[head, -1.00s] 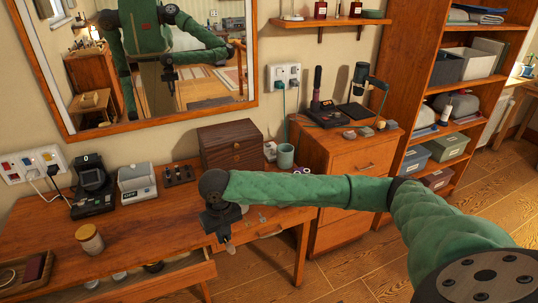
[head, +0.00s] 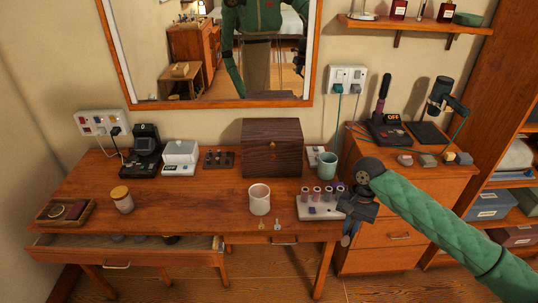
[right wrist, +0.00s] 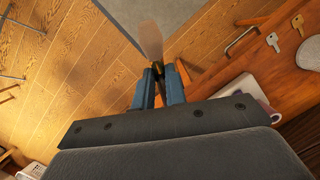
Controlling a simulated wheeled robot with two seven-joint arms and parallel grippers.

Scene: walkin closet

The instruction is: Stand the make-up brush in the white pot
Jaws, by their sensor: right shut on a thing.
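The white pot (head: 260,203) stands upright on the desk near its front edge, in the head view. Its mouth is open to the top. My right gripper (head: 349,232) is off the desk's front right corner, to the right of the pot and apart from it. In the right wrist view its blue fingers (right wrist: 161,86) are shut on the make-up brush (right wrist: 152,42), whose pale, blurred head sticks out beyond the fingertips. The rest of the brush is mostly hidden by the fingers. My left gripper is not in view.
A white rack with several tubes (head: 320,211) lies between pot and gripper. Two keys (head: 277,223) lie before the pot. A teal cup (head: 327,166) and a brown wooden box (head: 272,147) stand behind. A drawer (head: 125,252) is open at the left.

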